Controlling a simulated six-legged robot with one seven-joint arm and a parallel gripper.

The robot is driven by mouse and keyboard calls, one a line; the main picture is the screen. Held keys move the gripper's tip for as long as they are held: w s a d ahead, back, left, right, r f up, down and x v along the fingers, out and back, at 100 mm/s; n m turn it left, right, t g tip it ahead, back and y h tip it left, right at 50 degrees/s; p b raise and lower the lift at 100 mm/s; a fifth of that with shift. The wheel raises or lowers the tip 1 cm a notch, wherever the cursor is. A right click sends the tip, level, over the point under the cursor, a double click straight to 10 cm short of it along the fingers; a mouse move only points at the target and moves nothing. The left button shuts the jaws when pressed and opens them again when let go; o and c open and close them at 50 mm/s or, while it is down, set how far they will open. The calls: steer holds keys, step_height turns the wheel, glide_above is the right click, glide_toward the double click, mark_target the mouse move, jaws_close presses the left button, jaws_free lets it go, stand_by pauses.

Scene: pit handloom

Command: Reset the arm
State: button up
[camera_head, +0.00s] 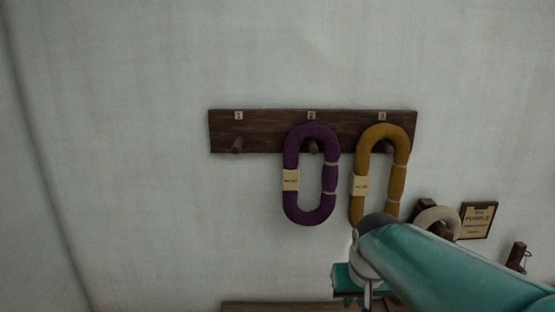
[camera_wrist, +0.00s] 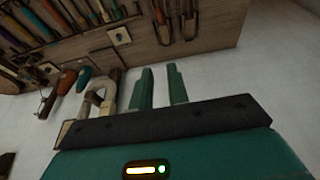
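My gripper (camera_wrist: 158,84) shows in the wrist view with its two teal fingers apart and only pale wall visible between them. It looks open and empty. In the head view my teal arm reaches in from the lower right, with its end low in front of the wall. The fingertips cannot be made out there. The arm's dark joint overlaps the lower end of the mustard yarn hank (camera_head: 398,180), in front of it. The purple yarn hank (camera_head: 291,203) hangs on the peg marked 2, clear of the arm.
A dark wooden peg rail (camera_head: 270,127) is fixed to the wall. Its left peg (camera_head: 237,146) is bare. A cream ring-shaped hank (camera_head: 432,214) and a framed sign (camera_head: 478,220) are at right. In the wrist view a wooden tool board (camera_wrist: 205,35) holds several tools.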

steer(key=s+r+t, duration=0.1)
steer(key=s+t, duration=0.1)
steer(key=s, duration=1.2)
steer(key=shift+r, duration=0.3)
steer(key=shift+s, duration=0.1)
